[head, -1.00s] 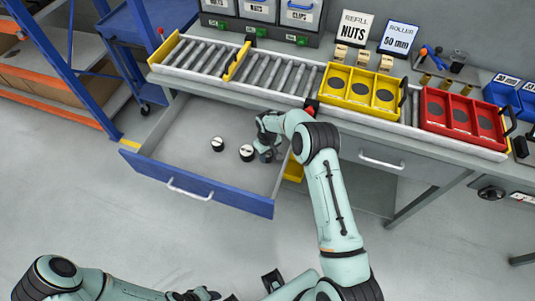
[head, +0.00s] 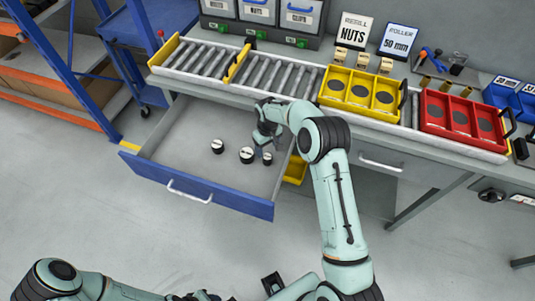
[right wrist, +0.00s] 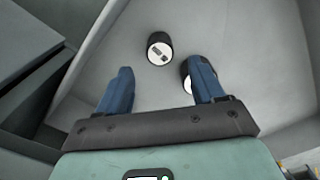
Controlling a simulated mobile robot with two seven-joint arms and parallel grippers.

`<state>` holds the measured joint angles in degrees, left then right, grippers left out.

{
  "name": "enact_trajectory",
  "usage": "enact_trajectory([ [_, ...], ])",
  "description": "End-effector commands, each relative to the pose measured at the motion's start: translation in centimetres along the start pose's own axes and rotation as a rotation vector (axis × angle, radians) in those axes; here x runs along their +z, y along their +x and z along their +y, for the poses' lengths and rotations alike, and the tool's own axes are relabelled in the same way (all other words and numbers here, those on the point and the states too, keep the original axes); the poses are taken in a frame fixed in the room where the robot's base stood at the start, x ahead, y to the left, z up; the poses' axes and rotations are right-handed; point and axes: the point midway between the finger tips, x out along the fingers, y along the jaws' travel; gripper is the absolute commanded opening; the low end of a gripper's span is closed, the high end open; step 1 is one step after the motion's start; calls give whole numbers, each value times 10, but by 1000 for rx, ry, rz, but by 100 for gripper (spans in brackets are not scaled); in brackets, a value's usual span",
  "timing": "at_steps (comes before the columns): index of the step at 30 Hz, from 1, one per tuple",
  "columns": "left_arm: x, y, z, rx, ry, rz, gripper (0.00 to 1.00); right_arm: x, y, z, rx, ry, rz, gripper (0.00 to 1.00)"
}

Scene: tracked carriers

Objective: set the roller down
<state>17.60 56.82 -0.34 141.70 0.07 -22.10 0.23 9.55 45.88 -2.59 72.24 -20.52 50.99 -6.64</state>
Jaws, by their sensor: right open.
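Three short black rollers with white end faces stand in the open drawer (head: 190,175): one at the left (head: 217,146), one in the middle (head: 247,155) and one at the right (head: 267,158). My right gripper (head: 264,143) is above the drawer by the right roller, open and apart from it. In the right wrist view its two blue fingers (right wrist: 162,82) are spread with nothing between them. One roller (right wrist: 160,47) shows beyond the fingertips; another (right wrist: 186,78) is partly hidden behind the right finger. My left gripper (head: 203,295) is at the bottom edge, cut off.
Above the drawer, a roller conveyor (head: 285,77) on the bench carries a yellow tray (head: 345,104) and a red tray (head: 450,125). A small yellow bin (head: 295,170) sits beside the drawer's right wall. The drawer's front left is clear.

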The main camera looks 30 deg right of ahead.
Motion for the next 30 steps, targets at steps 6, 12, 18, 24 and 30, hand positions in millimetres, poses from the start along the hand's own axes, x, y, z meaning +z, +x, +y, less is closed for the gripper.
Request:
enact_trajectory([
  [6,0,-1,0,0,0,0,43,0,-39,0,1,-1,1,68],
  [12,0,-1,0,0,0,1,43,0,-51,0,0,-1,-1,68],
  [18,0,-1,0,0,0,0,43,0,-51,0,0,-1,-1,68],
  [24,0,-1,0,0,0,1,43,0,-51,0,0,-1,-1,68],
  [30,0,-1,0,0,0,1,43,0,-51,0,0,-1,-1,68],
])
